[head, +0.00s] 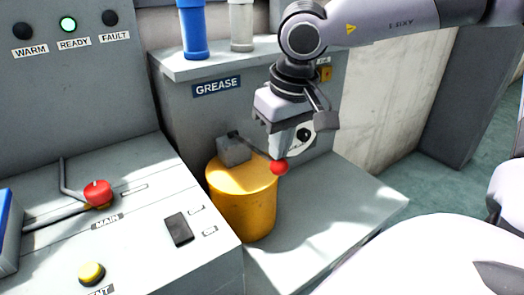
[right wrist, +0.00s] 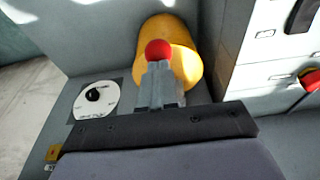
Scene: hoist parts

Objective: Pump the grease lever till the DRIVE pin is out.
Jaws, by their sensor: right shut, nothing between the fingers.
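The grease lever runs from a grey block (head: 234,150) on top of a yellow drum (head: 243,213) to a red ball knob (head: 279,167). My right gripper (head: 280,151) is shut and empty, pointing down, with its fingertips right at the knob. In the right wrist view the red knob (right wrist: 158,50) shows just beyond the closed fingers (right wrist: 160,82), in front of the yellow drum (right wrist: 186,60). I cannot tell whether they touch. A white disc with a black knob (right wrist: 94,95) is on the grey cabinet; its lettering is too small to read. I cannot make out a DRIVE pin label. My left gripper is not in view.
The GREASE cabinet (head: 180,100) carries a blue cylinder (head: 192,30) and a pale one (head: 241,25) on top. At left, a console holds a red knob (head: 97,193), a yellow button (head: 91,273) and a black switch (head: 179,229).

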